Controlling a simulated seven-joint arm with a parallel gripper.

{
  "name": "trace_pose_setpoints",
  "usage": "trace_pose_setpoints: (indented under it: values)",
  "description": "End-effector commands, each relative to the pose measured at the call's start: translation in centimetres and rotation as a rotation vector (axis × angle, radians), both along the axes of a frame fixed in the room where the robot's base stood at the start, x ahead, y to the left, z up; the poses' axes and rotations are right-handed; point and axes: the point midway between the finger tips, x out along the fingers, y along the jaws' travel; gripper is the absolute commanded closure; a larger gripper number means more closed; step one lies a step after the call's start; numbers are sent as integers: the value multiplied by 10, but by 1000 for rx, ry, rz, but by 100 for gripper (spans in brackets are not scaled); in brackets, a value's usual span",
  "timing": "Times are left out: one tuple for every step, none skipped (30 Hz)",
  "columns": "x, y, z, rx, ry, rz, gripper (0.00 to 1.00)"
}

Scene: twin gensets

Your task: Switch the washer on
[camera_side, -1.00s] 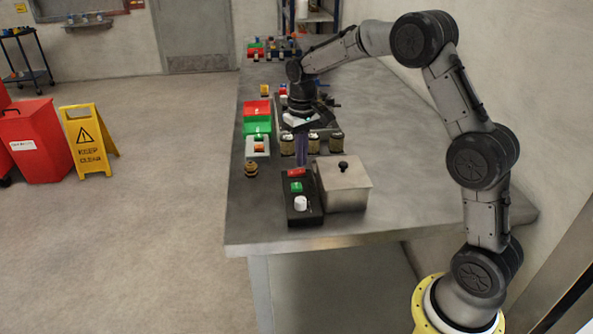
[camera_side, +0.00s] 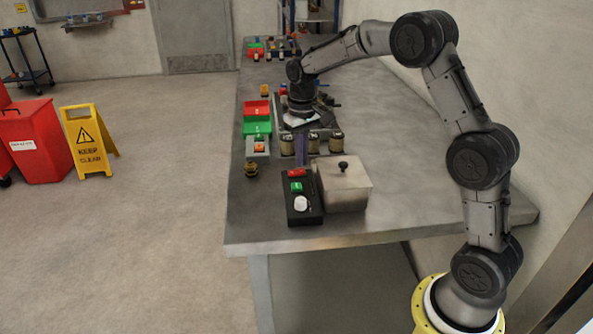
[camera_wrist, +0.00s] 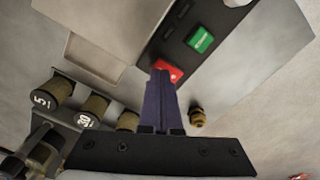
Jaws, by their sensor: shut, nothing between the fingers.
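A black control panel (camera_side: 305,217) lies on the bench with a red button (camera_side: 297,173), a green button (camera_side: 296,187) and a white knob (camera_side: 301,203) in a row. I see nothing labelled as a washer. My gripper (camera_side: 301,163) points down with its purple fingers shut and empty, just beyond the red end of the panel. In the wrist view my fingertips (camera_wrist: 163,72) overlap part of the red button (camera_wrist: 170,69); I cannot tell whether they touch it. The green button (camera_wrist: 201,39) is clear of the fingers there.
A lidded metal box (camera_side: 343,188) stands right beside the panel. Several brass cylinders (camera_side: 313,144) stand close to my fingers. A small brass piece (camera_side: 251,170) is to the left. Red (camera_side: 257,107) and green (camera_side: 257,128) trays lie further back.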

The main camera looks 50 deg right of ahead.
Motion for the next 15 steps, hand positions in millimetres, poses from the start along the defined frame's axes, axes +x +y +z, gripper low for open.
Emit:
trace_pose_setpoints:
  values:
    - [0, 0, -1, 0, 1, 0, 100]
    - [0, 0, -1, 0, 1, 0, 100]
    - [0, 0, -2, 0, 1, 0, 100]
    - [0, 0, -2, 0, 1, 0, 100]
    - [0, 0, -3, 0, 1, 0, 100]
    - [0, 0, -3, 0, 1, 0, 100]
    - [0, 0, -4, 0, 1, 0, 100]
    - [0, 0, -4, 0, 1, 0, 100]
    - [0, 0, -5, 0, 1, 0, 100]
    - [0, 0, -5, 0, 1, 0, 100]
    - [0, 0, -5, 1, 2, 0, 100]
    - [0, 0, -6, 1, 2, 0, 100]
    - [0, 0, -6, 1, 2, 0, 100]
    - [0, 0, -7, 1, 2, 0, 100]
    - [0, 0, -7, 1, 2, 0, 100]
